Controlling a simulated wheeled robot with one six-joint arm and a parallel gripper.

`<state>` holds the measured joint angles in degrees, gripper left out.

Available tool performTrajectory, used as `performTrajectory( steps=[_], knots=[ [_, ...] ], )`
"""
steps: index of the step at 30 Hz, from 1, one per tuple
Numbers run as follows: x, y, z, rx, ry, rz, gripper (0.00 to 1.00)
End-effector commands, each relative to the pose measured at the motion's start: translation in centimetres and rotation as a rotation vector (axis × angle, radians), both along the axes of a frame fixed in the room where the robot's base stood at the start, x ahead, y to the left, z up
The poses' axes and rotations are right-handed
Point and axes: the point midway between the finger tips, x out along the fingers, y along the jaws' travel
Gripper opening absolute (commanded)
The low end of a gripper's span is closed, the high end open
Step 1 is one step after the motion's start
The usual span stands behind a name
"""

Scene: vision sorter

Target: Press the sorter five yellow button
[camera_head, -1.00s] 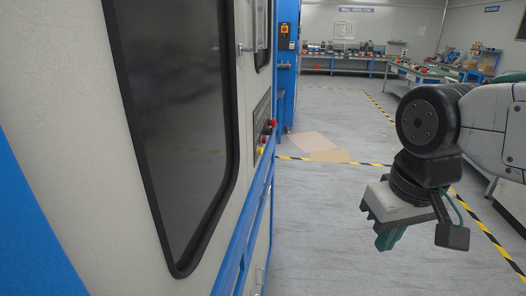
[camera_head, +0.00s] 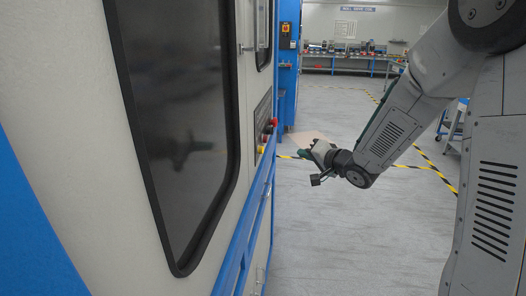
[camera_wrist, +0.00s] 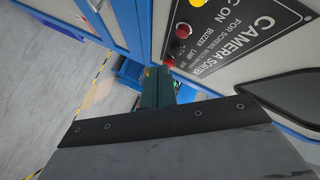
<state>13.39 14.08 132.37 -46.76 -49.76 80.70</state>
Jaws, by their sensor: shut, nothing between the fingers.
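The yellow button (camera_head: 261,149) is the lowest of the buttons on the machine's side panel in the head view. In the wrist view the yellow button (camera_wrist: 197,3) is cut by the top edge. My gripper (camera_head: 304,152) is to the right of the panel in the head view, pointing towards it and apart from the buttons. In the wrist view its green fingers (camera_wrist: 158,78) are together and empty, their tips appearing near the red button (camera_wrist: 169,61). A darker red button (camera_wrist: 183,30) sits between the red and yellow ones.
The black label plate (camera_wrist: 245,30) reads "CAMERA SORTER". The grey machine (camera_head: 60,90) with a dark window and blue rail (camera_head: 236,268) fills the left. Open grey floor (camera_head: 330,240) with yellow-black tape lies right. A blue cabinet (camera_head: 287,75) stands beyond the panel.

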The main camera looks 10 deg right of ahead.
Motion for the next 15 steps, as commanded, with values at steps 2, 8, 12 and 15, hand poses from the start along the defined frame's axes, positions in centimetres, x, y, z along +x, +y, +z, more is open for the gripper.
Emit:
performTrajectory(
  steps=[2, 8, 12, 15],
  knots=[
    [0.14, 0.21, -0.24, 0.031, -0.005, 0.014, 0.0],
    [0.16, 0.32, -0.16, 0.042, -0.01, 0.02, 0.0],
    [0.16, 0.34, -0.16, 0.04, -0.01, 0.019, 0.0],
    [0.28, 0.63, -0.16, 0.039, -0.01, 0.02, 0.0]
  ],
)
